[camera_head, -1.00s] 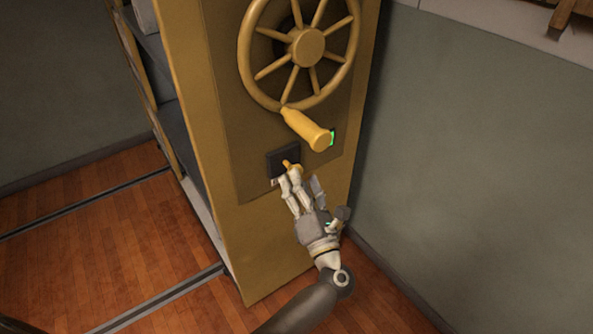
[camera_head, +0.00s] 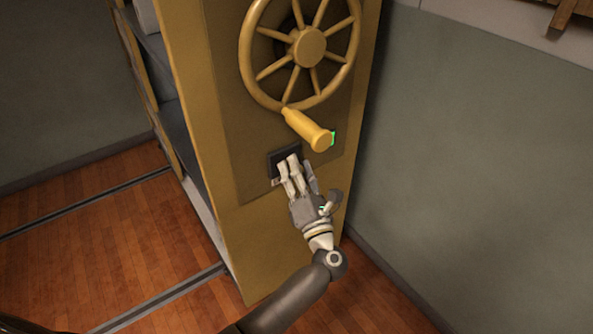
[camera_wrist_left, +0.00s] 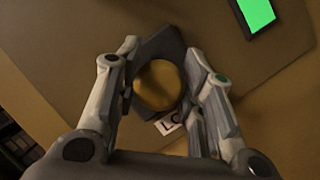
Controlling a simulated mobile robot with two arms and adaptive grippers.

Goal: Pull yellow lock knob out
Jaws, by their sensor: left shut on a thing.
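The yellow lock knob (camera_wrist_left: 157,86) shows in the left wrist view as a round yellow face in front of a dark square plate (camera_wrist_left: 158,46). In the head view the dark plate (camera_head: 279,160) sits low on the yellow cabinet end, and the knob is hidden behind my fingers. My left gripper (camera_head: 288,168) reaches up to the plate. In the left wrist view its two fingers (camera_wrist_left: 160,85) stand on either side of the knob and are shut on it. My right gripper is not in view.
A yellow spoked handwheel (camera_head: 308,47) with a protruding handle (camera_head: 308,130) is just above my left gripper. A green-lit panel (camera_wrist_left: 257,12) is beside the handle. The yellow cabinet (camera_head: 262,230) stands near a grey wall (camera_head: 480,150). Floor rails (camera_head: 160,298) run to the left.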

